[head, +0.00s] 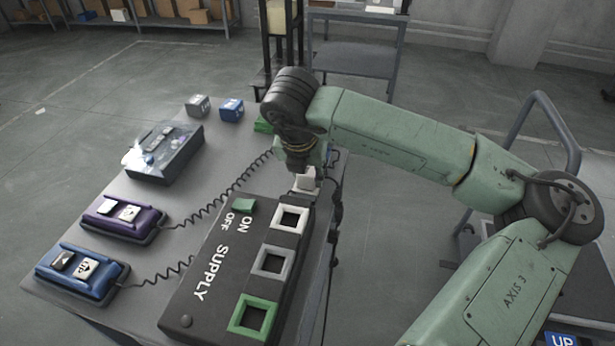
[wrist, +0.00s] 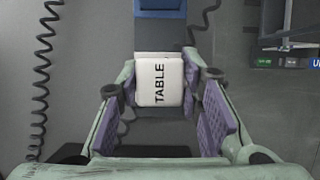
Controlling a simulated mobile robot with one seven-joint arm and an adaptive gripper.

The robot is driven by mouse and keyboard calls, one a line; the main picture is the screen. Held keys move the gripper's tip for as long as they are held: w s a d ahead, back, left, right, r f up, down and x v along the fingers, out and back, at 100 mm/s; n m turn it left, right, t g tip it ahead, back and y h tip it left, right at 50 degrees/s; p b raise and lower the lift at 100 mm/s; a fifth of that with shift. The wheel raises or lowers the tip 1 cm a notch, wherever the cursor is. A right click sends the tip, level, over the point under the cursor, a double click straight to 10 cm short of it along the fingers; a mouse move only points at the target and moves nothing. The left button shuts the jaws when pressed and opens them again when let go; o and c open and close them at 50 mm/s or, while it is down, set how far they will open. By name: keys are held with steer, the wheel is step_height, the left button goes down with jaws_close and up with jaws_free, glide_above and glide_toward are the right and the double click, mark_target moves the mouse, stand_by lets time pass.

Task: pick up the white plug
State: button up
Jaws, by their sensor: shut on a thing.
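The white plug (wrist: 160,82), a block marked TABLE, sits between the two purple-padded fingers of my gripper (wrist: 166,92) in the wrist view. My gripper is shut on it. In the head view the white plug (head: 305,183) shows under my gripper (head: 307,170), just beyond the top right corner of the supply box. I cannot tell whether the plug touches the table below.
The black supply box (head: 212,265) has white, grey and green-rimmed square sockets. A grey block (head: 198,105) and a blue block (head: 231,109) stand at the table's far end. Purple (head: 123,217) and blue (head: 82,272) pendants with coiled cords lie left. A dark control box (head: 165,152) stands behind.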

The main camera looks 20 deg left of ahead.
mark_target(308, 169)
steer(key=shift+c, duration=0.2)
steer(key=shift+r+b, duration=0.45)
steer(key=shift+r, duration=0.15)
step_height(308, 169, up, 2)
steer(key=shift+r+b, duration=0.1)
steer(key=shift+b, duration=0.5)
steer(key=s+a+r+b, duration=0.1)
steer(key=a+b, duration=0.3)
steer(key=a, duration=1.2)
steer(key=shift+s+r+b, duration=0.3)
steer(key=shift+r+p, duration=2)
steer(key=shift+r, duration=2.3)
steer(key=shift+s+d+b, duration=3.8)
steer(key=shift+s+d, duration=1.85)
steer(key=shift+d, duration=2.15)
steer(key=shift+s+d+f+b, duration=0.15)
steer(key=shift+f+b, duration=0.8)
steer(key=shift+f, duration=0.05)
steer(key=shift+s+d+f+b, duration=0.1)
steer(key=shift+d+f+b, duration=0.05)
steer(key=shift+f+b, duration=0.8)
steer(key=shift+s+d+f+b, duration=0.15)
steer(key=shift+f+b, duration=0.75)
steer(key=shift+f, duration=0.15)
